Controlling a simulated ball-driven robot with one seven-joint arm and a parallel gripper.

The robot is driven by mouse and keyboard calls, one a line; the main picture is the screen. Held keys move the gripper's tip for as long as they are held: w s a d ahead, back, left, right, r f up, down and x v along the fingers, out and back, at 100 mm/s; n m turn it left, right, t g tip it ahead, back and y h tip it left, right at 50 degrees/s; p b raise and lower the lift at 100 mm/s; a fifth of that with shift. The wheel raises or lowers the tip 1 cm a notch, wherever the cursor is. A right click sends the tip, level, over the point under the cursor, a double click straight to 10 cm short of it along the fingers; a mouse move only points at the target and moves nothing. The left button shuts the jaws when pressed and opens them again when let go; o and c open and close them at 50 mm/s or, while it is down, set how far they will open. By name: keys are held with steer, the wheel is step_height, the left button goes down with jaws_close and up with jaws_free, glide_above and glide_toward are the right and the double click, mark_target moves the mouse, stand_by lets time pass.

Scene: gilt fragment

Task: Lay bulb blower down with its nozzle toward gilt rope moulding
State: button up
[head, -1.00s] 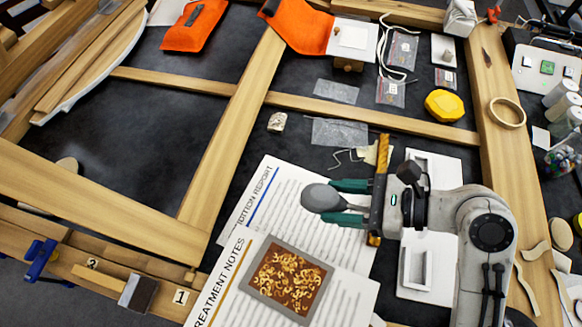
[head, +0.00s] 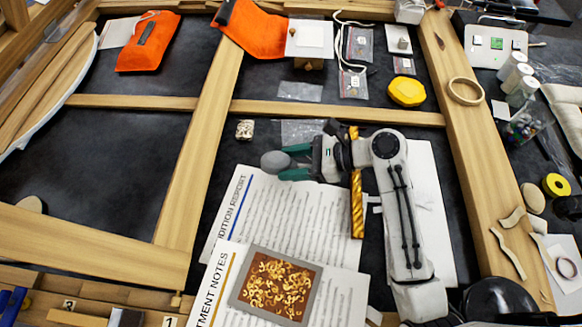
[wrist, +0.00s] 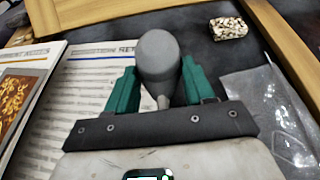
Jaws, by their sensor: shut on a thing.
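The bulb blower (head: 274,161) has a grey, rounded bulb and a narrower nozzle. In the wrist view the bulb (wrist: 158,55) points away from my palm, and its nozzle points back toward the palm. My gripper (head: 290,163) is shut on it, with green fingers on both sides. In the head view the bulb faces left, so the nozzle side faces the gilt rope moulding (head: 356,205), which lies to the right, partly under my arm. The blower is over the top edge of the printed sheets; I cannot tell whether it touches the surface.
Printed sheets (head: 225,225) lie below, with a framed gilt fragment (head: 275,286) on them. A small speckled block (head: 244,130) and clear plastic bags (head: 300,131) lie close to the blower. Wooden bars (head: 330,113) border the dark surface.

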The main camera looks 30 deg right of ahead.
steer(key=shift+w+f, duration=0.2)
steer(key=shift+f, duration=0.05)
steer(key=shift+w+f, duration=0.15)
steer(key=shift+f, duration=1.5)
steer(key=shift+f, duration=0.15)
steer(key=o, duration=1)
steer(key=shift+o, duration=0.2)
steer(key=v, duration=1.2)
steer(key=shift+d, duration=0.1)
